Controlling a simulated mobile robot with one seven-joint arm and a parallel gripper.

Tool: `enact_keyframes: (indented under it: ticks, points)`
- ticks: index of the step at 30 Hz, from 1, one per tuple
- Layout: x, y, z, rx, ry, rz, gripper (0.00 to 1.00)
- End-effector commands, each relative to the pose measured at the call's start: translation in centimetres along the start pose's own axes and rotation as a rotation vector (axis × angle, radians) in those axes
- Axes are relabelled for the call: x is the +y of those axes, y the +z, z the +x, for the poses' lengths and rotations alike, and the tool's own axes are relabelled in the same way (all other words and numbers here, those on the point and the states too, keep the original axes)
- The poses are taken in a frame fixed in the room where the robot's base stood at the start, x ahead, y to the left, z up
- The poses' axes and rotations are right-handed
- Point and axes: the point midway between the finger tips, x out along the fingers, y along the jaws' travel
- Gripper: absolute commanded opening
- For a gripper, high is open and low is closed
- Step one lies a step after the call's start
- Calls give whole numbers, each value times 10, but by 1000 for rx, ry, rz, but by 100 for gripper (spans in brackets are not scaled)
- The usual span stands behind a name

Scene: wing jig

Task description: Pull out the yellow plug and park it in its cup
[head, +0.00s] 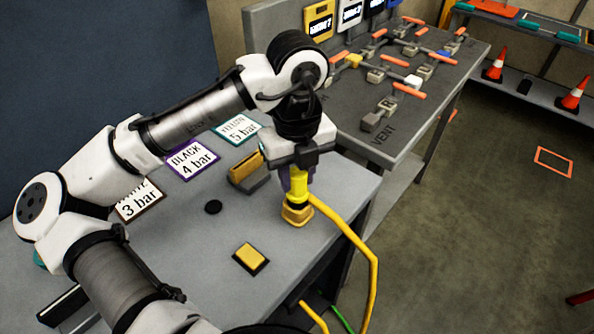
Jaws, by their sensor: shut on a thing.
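The yellow plug (299,186) stands upright near the right edge of the grey bench, with a yellow hose running from its base to the right and down. My gripper (297,170) points down and is shut on the plug's upper part. Directly below the plug is a brass-coloured fitting (297,215) on the bench. I cannot tell whether the plug is seated in it or just above it, nor whether this fitting is the cup or a socket. A purple piece shows partly behind the plug.
A second table (345,118) with orange-handled valves stands behind. The floor at right is mostly clear.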

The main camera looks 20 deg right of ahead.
Motion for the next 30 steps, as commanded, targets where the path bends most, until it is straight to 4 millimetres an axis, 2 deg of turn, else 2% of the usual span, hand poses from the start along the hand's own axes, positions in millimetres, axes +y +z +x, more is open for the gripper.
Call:
enact_keyframes:
  ticks: [26,27,30]
  points:
    - [0,0,14,0,0,0,8]
    - [0,0,14,0,0,0,34]
    - [0,0,14,0,0,0,47]
